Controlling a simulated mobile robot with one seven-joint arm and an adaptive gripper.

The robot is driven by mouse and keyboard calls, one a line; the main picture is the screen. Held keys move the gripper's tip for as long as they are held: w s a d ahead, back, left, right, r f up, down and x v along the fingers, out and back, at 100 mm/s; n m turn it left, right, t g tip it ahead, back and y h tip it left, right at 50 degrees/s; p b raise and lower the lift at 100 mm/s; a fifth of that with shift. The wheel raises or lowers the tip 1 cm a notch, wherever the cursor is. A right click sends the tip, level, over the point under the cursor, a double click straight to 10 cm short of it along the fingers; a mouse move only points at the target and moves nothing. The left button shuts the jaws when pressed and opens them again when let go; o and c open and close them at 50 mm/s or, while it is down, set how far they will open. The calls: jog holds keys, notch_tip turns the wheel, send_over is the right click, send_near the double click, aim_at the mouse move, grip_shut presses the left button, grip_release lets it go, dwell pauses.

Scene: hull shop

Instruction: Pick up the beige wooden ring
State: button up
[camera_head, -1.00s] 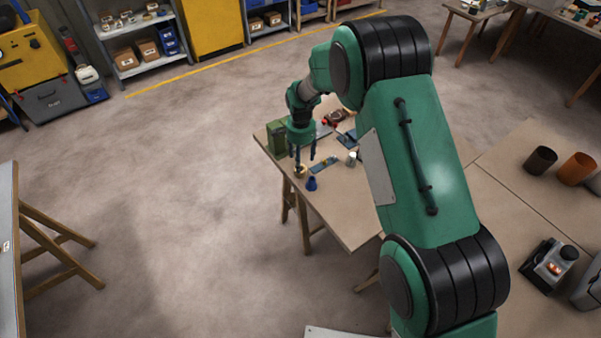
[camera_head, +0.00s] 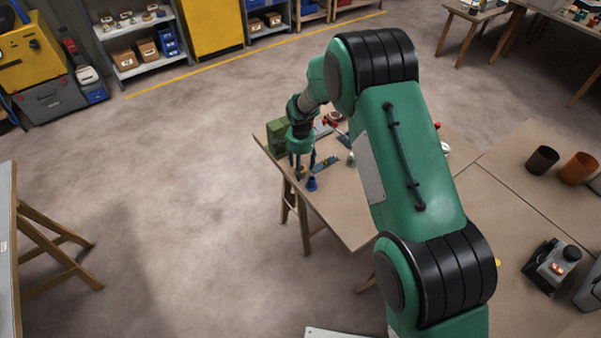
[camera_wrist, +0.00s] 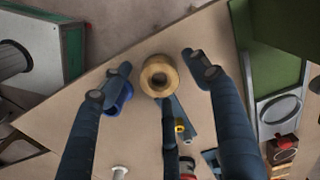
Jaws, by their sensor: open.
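The beige wooden ring (camera_wrist: 144,82) lies near the corner of the wooden table in the wrist view. In the head view the ring is small and largely hidden by my gripper. My gripper (camera_wrist: 158,68) is open, with one finger on each side of the ring and a gap to both.
A blue object (camera_head: 311,184) stands close beside the ring; it also shows by the left finger in the wrist view (camera_wrist: 117,104). A green box (camera_head: 276,138) stands at the table's left end. A flat blue tool (camera_head: 325,163) lies nearby. The table edge is close.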

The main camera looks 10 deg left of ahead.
jog(key=shift+f, duration=0.25)
dwell(0.3)
jog(key=c, duration=1.3)
